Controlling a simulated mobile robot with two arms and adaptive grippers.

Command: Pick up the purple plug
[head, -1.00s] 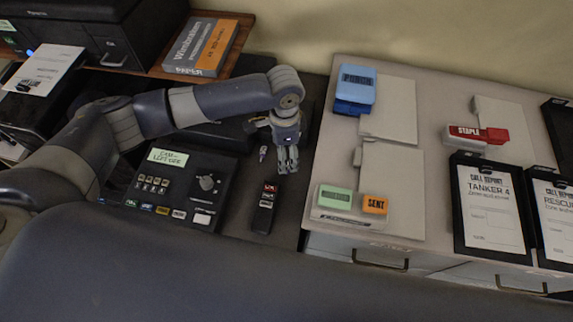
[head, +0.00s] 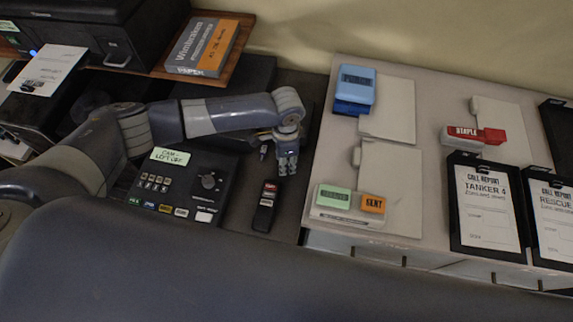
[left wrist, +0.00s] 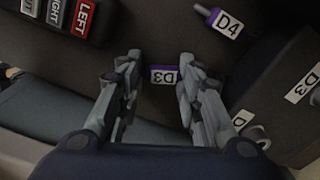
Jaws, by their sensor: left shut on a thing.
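A small purple plug with a white D3 label (left wrist: 163,76) sits between the fingertips of my left gripper (left wrist: 159,68) in the left wrist view. The gripper is shut on it. In the head view my left gripper (head: 287,168) points down over the dark desk, and its fingers hide the held plug. A second purple plug, with a D4 label (left wrist: 219,21), lies apart at the top of the left wrist view. It shows in the head view as a small purple piece (head: 263,152) left of the gripper. My right gripper is not in view.
A black handset with labelled buttons (head: 265,206) lies just in front of the gripper. A dark console with a knob (head: 180,188) stands to the left. At the right, a light cabinet top (head: 435,90) carries stamps, a stapler and clipboards.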

